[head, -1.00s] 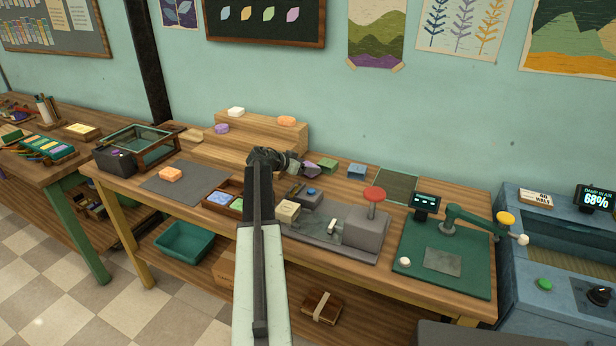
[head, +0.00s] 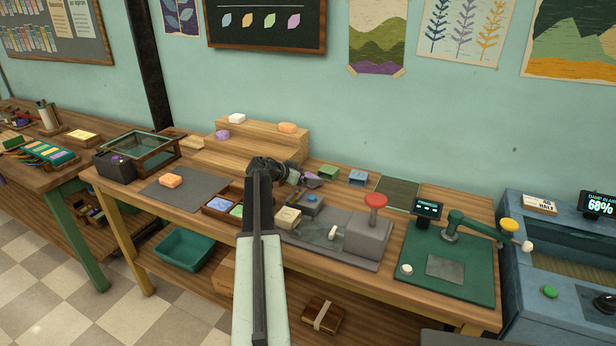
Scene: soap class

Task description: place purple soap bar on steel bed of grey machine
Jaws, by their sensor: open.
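A small purple soap bar (head: 312,181) lies on the wooden bench at the middle, just right of my gripper. My gripper (head: 298,178) is open; the arm covers part of it, and I cannot tell whether its fingers touch the bar. The grey machine (head: 368,232) stands in front and to the right, with a red knob on top. Its flat grey bed (head: 322,246) runs to the left and has no purple bar on it. Another purple bar (head: 222,135) sits on the wooden steps at the back.
Green (head: 328,172) and blue (head: 358,177) bars lie behind. A divided wooden tray (head: 222,205) is left of the arm. A green machine (head: 450,255) stands at right.

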